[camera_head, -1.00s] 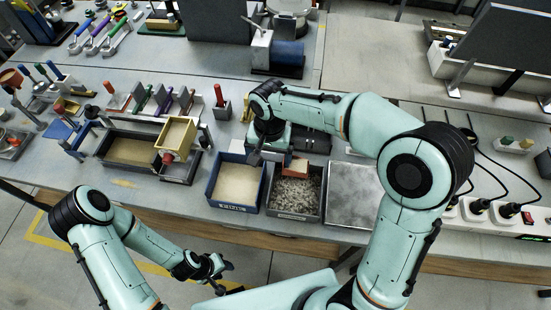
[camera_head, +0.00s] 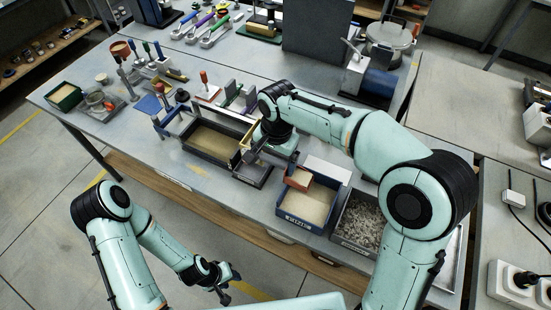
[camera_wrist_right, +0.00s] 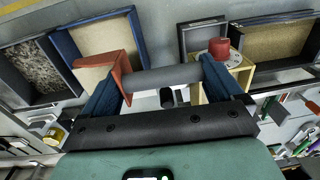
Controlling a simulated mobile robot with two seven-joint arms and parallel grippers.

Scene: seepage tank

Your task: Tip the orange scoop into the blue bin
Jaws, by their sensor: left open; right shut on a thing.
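The orange scoop (camera_head: 299,178) is over the back left part of the blue bin (camera_head: 287,212), which has sand-coloured material inside. My right gripper (camera_head: 274,150) is shut on the scoop's grey handle; the arm hides part of it. In the right wrist view, the handle lies between the fingers of the right gripper (camera_wrist_right: 160,84). There the scoop (camera_wrist_right: 118,72) overlaps the blue bin (camera_wrist_right: 66,44), and a tan, sand-like patch shows within its orange wall. I cannot tell its exact tilt. My left gripper (camera_head: 224,284) is open and empty, low in front of the table.
A grey gravel bin (camera_head: 350,247) stands right of the blue bin. Left is a dark tray of sand (camera_head: 215,160), beside a yellow box with a red knob (camera_wrist_right: 222,48) close to my right gripper. Hand tools and a dark upright panel (camera_head: 318,35) stand farther back.

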